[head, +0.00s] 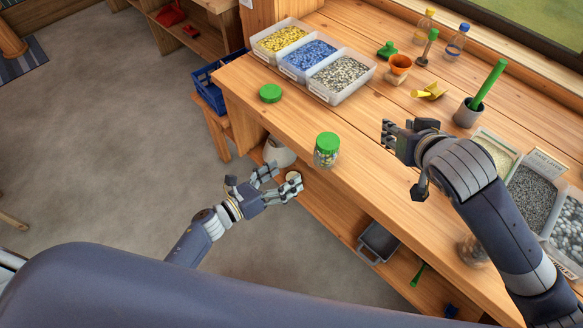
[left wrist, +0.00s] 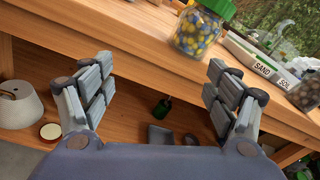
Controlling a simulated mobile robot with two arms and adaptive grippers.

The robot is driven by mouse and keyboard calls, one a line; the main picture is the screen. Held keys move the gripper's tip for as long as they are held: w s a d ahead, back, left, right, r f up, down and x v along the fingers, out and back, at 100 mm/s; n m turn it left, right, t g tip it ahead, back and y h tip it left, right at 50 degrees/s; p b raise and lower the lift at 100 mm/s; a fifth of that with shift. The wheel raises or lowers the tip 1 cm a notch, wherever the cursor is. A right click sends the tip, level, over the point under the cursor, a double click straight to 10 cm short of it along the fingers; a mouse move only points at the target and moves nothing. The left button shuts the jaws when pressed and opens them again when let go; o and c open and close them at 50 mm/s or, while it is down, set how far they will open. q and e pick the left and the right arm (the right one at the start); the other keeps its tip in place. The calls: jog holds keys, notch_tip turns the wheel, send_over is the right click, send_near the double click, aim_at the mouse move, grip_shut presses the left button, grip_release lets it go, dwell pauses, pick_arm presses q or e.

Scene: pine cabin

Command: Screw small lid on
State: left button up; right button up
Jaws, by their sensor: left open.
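A clear jar (head: 326,158) filled with yellow, blue and grey pieces stands near the bench's front edge. A green lid (head: 328,140) sits on its mouth; I cannot tell how tightly. The jar (left wrist: 196,36) also shows at the top of the left wrist view. Another green lid (head: 270,93) lies flat on the bench, farther back to the left. My left gripper (head: 286,178) is open and empty, in front of the bench edge, apart from the jar. My right gripper (head: 386,135) is over the bench, right of the jar, with nothing visible in it.
Bins of yellow, blue and grey pieces (head: 338,88) stand behind the jar. Sand and stone trays (head: 537,192) lie near my right arm. The bench around the jar is clear.

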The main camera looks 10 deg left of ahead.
aim_at(326, 152)
pick_arm(q)
notch_tip(326, 152, up, 5)
jog(key=d+m+g+h, duration=0.1)
jog(key=d+m+h, duration=0.2)
jog(key=m, duration=0.3)
jog(key=x, duration=1)
jog(key=shift+w+f, duration=0.15)
jog(key=shift+f, duration=0.15)
jog(key=c, duration=1.5)
